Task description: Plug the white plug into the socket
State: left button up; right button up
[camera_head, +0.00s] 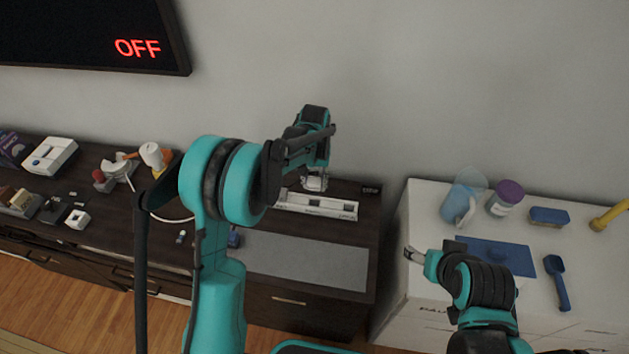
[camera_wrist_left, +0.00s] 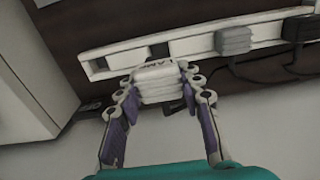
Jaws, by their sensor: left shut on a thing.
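My left gripper (camera_head: 314,183) is shut on the white plug, just above the white power strip (camera_head: 346,209) on the dark cabinet. In the left wrist view the white plug (camera_wrist_left: 158,84) sits between the fingertips of the left gripper (camera_wrist_left: 160,91), with dark lettering on its top face. The power strip (camera_wrist_left: 128,58) runs just beyond it, with dark socket openings. I cannot tell whether the plug touches the strip. A grey plug (camera_wrist_left: 233,41) and a black plug (camera_wrist_left: 300,28) stand at the strip farther right.
A wall screen (camera_head: 90,35) reads OFF in red. Several small items and a white-and-orange lamp-like thing (camera_head: 152,157) sit at the cabinet's left. A grey mat (camera_head: 300,262) lies in front of the strip. The white table (camera_head: 425,205) holds a cup, jar (camera_head: 505,198) and blue scoop (camera_head: 558,283).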

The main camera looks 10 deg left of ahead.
aim_at(315, 179)
pick_arm(q)
jog(key=shift+f+b, duration=1.2)
jog(key=shift+f, duration=0.85)
jog(key=shift+f+b, duration=1.35)
jog(key=shift+f, duration=0.35)
jog(key=o, duration=1.2)
jog(key=shift+o, duration=0.2)
notch_tip(315, 179, up, 12)
jog(key=shift+r, duration=0.1)
